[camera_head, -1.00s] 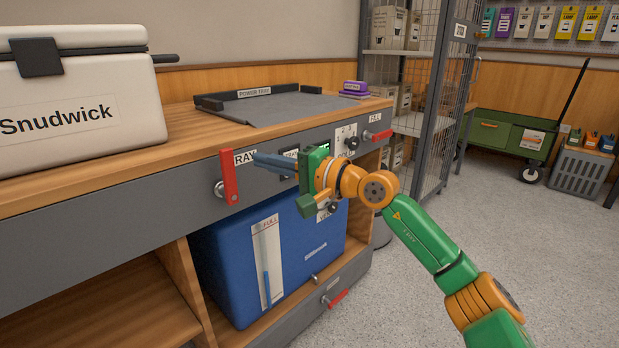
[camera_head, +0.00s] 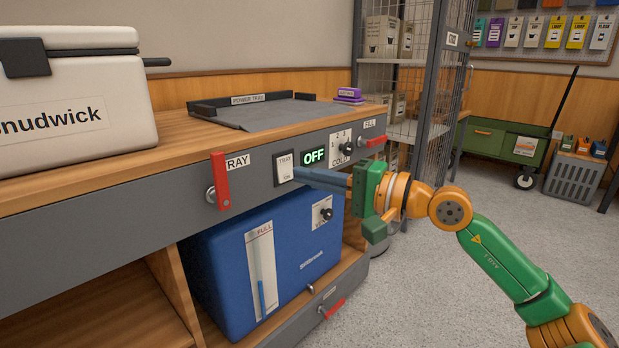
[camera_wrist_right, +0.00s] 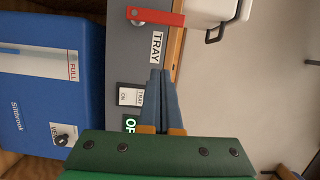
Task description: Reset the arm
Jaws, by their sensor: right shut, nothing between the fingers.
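My right arm comes in from the lower right in the head view. Its green and orange gripper (camera_head: 298,174) is shut and empty, with blue-grey fingers pointing left at the counter's grey front panel. The fingertips appear just in front of the panel, beside the tray switch (camera_head: 284,168); I cannot tell whether they touch it. In the right wrist view the closed fingers (camera_wrist_right: 162,75) point up toward the TRAY label (camera_wrist_right: 157,47). A display (camera_head: 314,157) reads OFF in green. My left gripper is not in view.
A red lever (camera_head: 221,181) sticks out of the panel left of the switch. A blue container (camera_head: 265,262) stands below. A white cooler (camera_head: 80,95) and the power tray (camera_head: 265,112) are on the counter. Open floor (camera_head: 420,270) lies to the right.

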